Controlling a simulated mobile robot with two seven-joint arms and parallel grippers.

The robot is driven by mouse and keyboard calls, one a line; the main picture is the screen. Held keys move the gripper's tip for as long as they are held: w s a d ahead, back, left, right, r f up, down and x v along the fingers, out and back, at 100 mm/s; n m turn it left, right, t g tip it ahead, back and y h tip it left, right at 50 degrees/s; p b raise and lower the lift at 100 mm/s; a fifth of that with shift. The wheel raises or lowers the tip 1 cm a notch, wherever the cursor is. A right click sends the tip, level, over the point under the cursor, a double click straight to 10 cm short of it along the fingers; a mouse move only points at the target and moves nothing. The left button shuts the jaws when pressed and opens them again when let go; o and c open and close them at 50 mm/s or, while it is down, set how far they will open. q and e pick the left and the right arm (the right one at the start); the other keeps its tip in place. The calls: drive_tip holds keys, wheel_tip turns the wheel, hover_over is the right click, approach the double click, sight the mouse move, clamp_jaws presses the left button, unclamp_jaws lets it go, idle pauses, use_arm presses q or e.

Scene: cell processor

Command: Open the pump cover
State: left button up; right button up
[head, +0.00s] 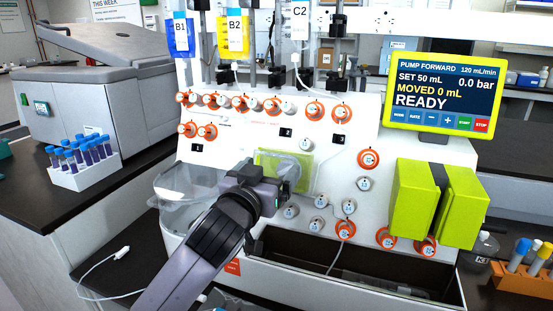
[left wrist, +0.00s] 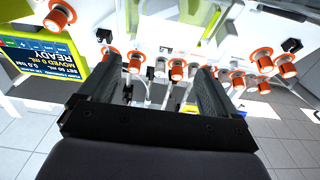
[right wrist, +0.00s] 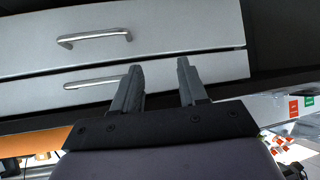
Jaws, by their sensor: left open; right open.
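The pump cover appears to be the clear rounded piece (head: 294,163) over a lime-green panel (head: 268,158) on the white machine's front. My left gripper (head: 280,187) is just in front of it and hides its lower left part. In the left wrist view this gripper (left wrist: 167,78) has its fingers apart with nothing held. A lime-green edge (left wrist: 213,18) shows beyond them at the top; contact with the cover cannot be told. My right gripper (right wrist: 160,75) is open and empty, facing grey drawers; it is not seen in the head view.
Orange-ringed knobs (head: 368,159) cover the white machine (head: 340,185). A clear bowl-like part (head: 183,187) is left of my arm. A lime-green two-part block (head: 412,200) sits at right below the screen (head: 443,94), which reads READY. Drawer handles (right wrist: 95,38) face my right gripper.

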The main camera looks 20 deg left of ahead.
sight(284, 170)
use_arm(q)
drive_tip(key=shift+w+d+p, duration=0.15)
drive_tip(key=shift+w+p, duration=0.15)
drive_tip(key=shift+w, duration=2.45)
